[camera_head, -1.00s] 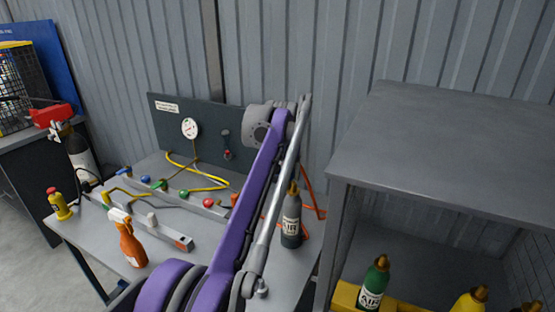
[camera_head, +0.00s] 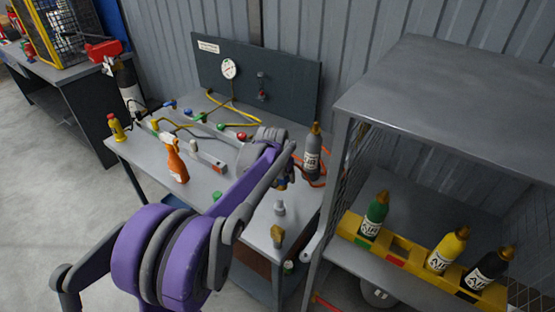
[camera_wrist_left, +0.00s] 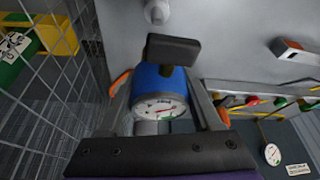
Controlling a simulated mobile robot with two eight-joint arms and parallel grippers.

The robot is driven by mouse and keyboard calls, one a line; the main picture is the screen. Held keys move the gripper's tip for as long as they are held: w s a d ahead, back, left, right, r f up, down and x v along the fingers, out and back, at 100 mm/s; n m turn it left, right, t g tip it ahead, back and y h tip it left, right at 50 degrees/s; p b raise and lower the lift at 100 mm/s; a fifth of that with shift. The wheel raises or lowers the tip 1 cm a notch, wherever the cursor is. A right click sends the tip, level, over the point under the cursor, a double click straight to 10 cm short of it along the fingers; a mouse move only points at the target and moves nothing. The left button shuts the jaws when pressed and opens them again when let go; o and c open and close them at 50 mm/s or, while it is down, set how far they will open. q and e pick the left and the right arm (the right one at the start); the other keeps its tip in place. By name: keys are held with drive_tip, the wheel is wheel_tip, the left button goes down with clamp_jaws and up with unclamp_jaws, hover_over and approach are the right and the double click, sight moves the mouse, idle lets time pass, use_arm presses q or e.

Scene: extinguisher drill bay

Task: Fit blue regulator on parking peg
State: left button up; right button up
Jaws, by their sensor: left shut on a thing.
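The blue regulator (camera_wrist_left: 150,85) has a round white gauge face and a dark block at its far end. My left gripper (camera_wrist_left: 165,98) is shut on it, with a finger on each side. In the head view my left gripper (camera_head: 283,178) is over the right part of the workbench, and only a little of the regulator's blue shows below it. A short grey peg (camera_head: 279,208) stands on the bench just in front of the gripper. A grey stub (camera_wrist_left: 157,11) also shows beyond the regulator in the wrist view, apart from it. My right gripper is not in view.
A grey air cylinder (camera_head: 313,152) stands close behind the gripper. A brass-topped fitting (camera_head: 277,236) is at the bench's front right. An orange spray bottle (camera_head: 176,161) stands left. The shelf unit (camera_head: 430,95) with a yellow bottle rack (camera_head: 402,250) is to the right.

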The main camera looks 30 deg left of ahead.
sight(281, 190)
use_arm(q)
drive_tip(key=shift+s+f, duration=0.15)
drive_tip(key=shift+s, duration=0.2)
drive_tip(key=shift+s+f, duration=0.15)
drive_tip(key=shift+f, duration=0.25)
drive_tip(key=shift+f+b, duration=0.95)
drive_tip(key=shift+f, duration=0.8)
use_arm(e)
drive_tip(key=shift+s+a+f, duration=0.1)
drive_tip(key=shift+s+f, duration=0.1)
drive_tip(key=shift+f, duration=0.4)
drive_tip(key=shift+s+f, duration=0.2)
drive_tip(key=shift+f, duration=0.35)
use_arm(q)
drive_tip(key=shift+f+b, duration=0.35)
drive_tip(key=shift+f, duration=0.15)
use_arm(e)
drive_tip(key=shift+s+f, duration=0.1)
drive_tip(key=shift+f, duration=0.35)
use_arm(q)
drive_tip(key=shift+f+b, duration=0.6)
drive_tip(key=shift+f, duration=0.4)
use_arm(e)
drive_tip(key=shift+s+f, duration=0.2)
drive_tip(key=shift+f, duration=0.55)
